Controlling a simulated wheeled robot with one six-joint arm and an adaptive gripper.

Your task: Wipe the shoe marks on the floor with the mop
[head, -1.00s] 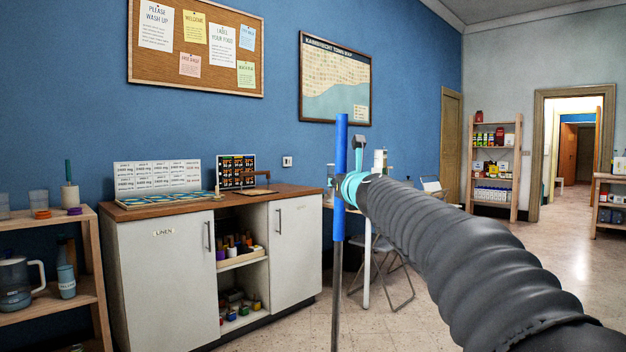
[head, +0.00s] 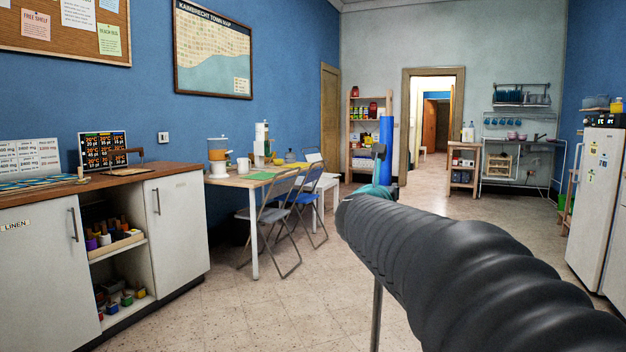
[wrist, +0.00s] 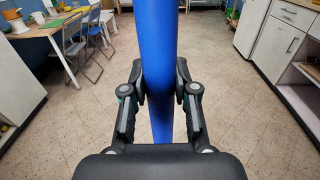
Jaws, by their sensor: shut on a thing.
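My gripper (wrist: 160,95) is shut on the blue handle of the mop (wrist: 160,45), which stands upright between the fingers in the wrist view. In the head view the blue handle (head: 386,150) rises above my gripper (head: 380,188), and a thin grey pole continues below my arm. The mop head is hidden in both views. The speckled pale floor (head: 290,300) spreads ahead. I cannot make out clear shoe marks on it.
A table (head: 240,181) with folding chairs (head: 268,215) stands left of centre, beyond a white cabinet (head: 180,225). A shelf (head: 355,130) and a doorway lie at the back. A white fridge (head: 598,200) is at the right. The middle floor is open.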

